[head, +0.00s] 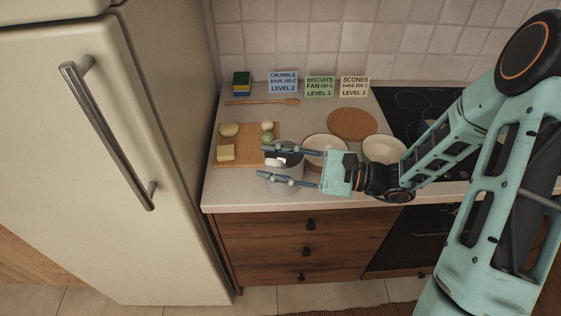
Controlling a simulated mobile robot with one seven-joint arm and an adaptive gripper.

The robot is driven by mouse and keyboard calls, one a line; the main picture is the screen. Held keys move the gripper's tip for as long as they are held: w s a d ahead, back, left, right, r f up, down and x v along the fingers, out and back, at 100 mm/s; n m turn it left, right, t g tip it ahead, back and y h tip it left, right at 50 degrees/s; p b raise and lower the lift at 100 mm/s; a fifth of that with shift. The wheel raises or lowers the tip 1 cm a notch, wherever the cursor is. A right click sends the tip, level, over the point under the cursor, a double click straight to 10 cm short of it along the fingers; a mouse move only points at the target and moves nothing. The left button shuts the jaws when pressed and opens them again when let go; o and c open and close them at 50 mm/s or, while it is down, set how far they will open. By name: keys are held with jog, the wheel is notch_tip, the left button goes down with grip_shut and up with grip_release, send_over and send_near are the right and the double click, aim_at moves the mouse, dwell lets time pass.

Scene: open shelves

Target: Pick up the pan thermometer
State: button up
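I cannot clearly make out the pan thermometer. A dark pan (293,147) stands on the counter, partly hidden behind my gripper. A small whitish piece (281,160) shows at its near side, between my fingers; it is too small to identify. My gripper (264,161) reaches left over the counter, with its two fingers spread apart. The upper finger crosses over the pan, and the lower finger passes over a clear glass-like vessel (285,187) near the counter's front edge. I see nothing held between the fingers.
The fridge (90,150) stands left, the hob (425,112) right.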

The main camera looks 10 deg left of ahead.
jog(key=shift+c, duration=0.7)
grip_shut()
jog(key=shift+r, duration=0.1)
jog(key=shift+r, duration=4.9)
notch_tip(320, 180, up, 13)
jog(key=p, duration=0.4)
jog(key=shift+p, duration=0.35)
